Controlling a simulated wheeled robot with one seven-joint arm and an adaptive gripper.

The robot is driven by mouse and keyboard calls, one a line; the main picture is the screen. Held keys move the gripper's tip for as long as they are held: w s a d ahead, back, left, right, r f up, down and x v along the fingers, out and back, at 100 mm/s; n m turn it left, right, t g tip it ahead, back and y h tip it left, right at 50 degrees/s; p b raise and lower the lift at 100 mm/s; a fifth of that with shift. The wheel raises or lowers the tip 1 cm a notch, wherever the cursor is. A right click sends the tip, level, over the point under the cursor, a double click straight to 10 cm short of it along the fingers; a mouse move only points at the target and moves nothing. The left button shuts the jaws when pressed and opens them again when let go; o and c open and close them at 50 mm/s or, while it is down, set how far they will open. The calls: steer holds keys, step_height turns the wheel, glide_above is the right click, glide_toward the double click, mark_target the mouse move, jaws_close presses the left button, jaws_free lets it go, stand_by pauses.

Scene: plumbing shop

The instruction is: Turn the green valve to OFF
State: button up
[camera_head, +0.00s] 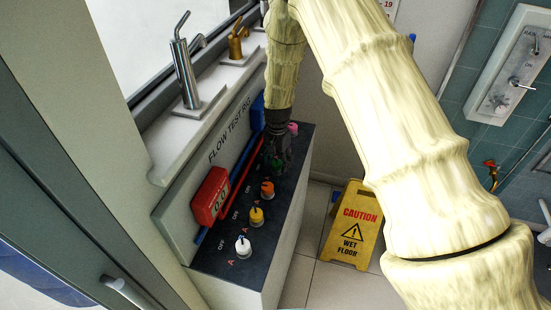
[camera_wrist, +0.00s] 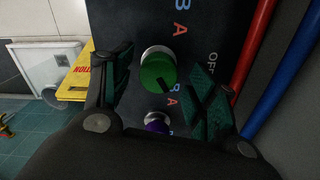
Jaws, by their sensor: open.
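The green valve (camera_wrist: 157,73) is a round knob on the dark panel of the flow test rig, in the middle of the wrist view. A dark pointer mark on its face points to the lower right. An OFF label (camera_wrist: 212,62) stands right of it, partly covered by a finger. My gripper (camera_wrist: 161,85) is open, one finger to the left and one to the right of the knob. I cannot tell whether either finger touches it. In the head view my gripper (camera_head: 277,155) is down at the panel and hides most of the green valve.
Orange (camera_head: 267,188), yellow (camera_head: 257,214) and white (camera_head: 243,245) knobs stand nearer in the row. A pink knob (camera_head: 293,128) is beyond, and a purple knob (camera_wrist: 157,122) shows in the wrist view. A yellow caution sign (camera_head: 352,226) stands on the floor.

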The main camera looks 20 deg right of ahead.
steer(key=shift+d+f, duration=0.1)
steer(key=shift+f, duration=0.15)
steer(key=shift+r, duration=0.1)
steer(key=shift+c, duration=0.3)
steer(key=c, duration=1)
